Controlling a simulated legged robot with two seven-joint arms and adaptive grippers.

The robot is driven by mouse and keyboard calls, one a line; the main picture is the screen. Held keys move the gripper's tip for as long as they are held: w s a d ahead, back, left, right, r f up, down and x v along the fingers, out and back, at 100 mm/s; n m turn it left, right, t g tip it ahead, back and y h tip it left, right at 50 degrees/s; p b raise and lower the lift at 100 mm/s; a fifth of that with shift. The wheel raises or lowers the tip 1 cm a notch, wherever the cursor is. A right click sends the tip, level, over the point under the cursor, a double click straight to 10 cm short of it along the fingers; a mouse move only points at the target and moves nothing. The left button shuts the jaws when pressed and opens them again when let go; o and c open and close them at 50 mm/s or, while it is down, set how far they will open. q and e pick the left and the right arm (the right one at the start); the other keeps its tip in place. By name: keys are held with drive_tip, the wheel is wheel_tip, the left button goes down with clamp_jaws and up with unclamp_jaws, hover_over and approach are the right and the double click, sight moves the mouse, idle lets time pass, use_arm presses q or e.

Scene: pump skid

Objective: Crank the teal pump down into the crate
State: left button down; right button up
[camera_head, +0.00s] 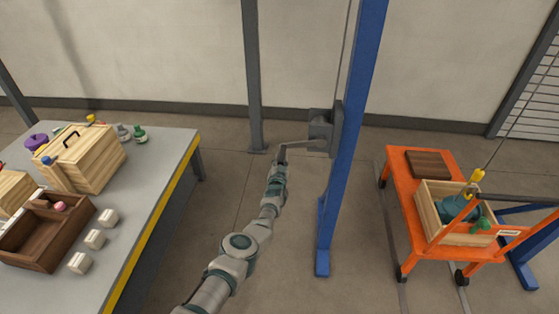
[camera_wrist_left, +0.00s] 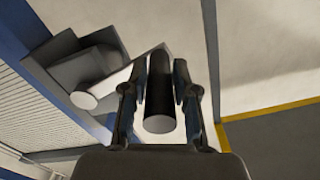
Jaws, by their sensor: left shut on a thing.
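My left gripper (camera_head: 281,158) is shut on the crank handle, a dark cylinder that stands between the fingers in the left wrist view (camera_wrist_left: 159,92). The crank arm (camera_head: 300,144) runs from the handle to the grey winch (camera_head: 323,128) on the blue post. The teal pump (camera_head: 455,207) is at the right, inside the wooden crate (camera_head: 428,212), its upper part showing above the near wall. A yellow hook (camera_head: 476,177) hangs at it. I cannot tell whether the pump touches the crate floor. My right gripper is not in view.
The crate stands on an orange cart (camera_head: 405,186) beside a brown board (camera_head: 429,163). At the left a grey table (camera_head: 160,150) holds a wooden box (camera_head: 90,160), a dark tray (camera_head: 35,240) and several pale blocks. Open floor lies between table and post.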

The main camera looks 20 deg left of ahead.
use_arm(q)
drive_tip(key=shift+w+d+r, duration=0.1)
drive_tip(key=shift+d+r, duration=0.15)
drive_tip(key=shift+d, duration=0.25)
drive_tip(key=c, duration=1)
unclamp_jaws()
drive_tip(key=shift+o, duration=0.6)
drive_tip(key=shift+w+d+f, duration=0.1)
drive_tip(key=shift+w+d, duration=0.05)
